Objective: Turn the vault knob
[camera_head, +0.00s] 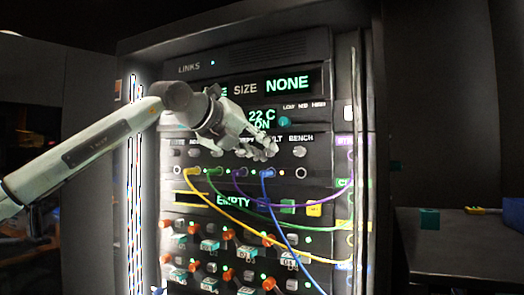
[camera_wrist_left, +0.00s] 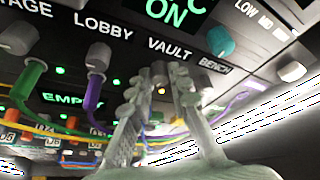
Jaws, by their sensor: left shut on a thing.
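My left gripper (camera_head: 266,150) reaches in from the left to the row of small knobs on the rack panel. In the left wrist view its two fingers (camera_wrist_left: 173,75) close in just below the VAULT label (camera_wrist_left: 168,48). They are shut on the vault knob, which the fingers mostly hide in both views. The bench knob (camera_head: 299,151) stands just right of the fingers in the head view. The lobby knob (camera_wrist_left: 97,57) is to the left in the wrist view. My right gripper is not in view.
A teal knob (camera_head: 285,120) sits above the row. Below it, a blue cable (camera_head: 278,207) and a yellow cable (camera_head: 225,218) hang from plugs. Orange-tipped switches (camera_head: 228,235) are lower down. A side table (camera_head: 450,250) stands at the right.

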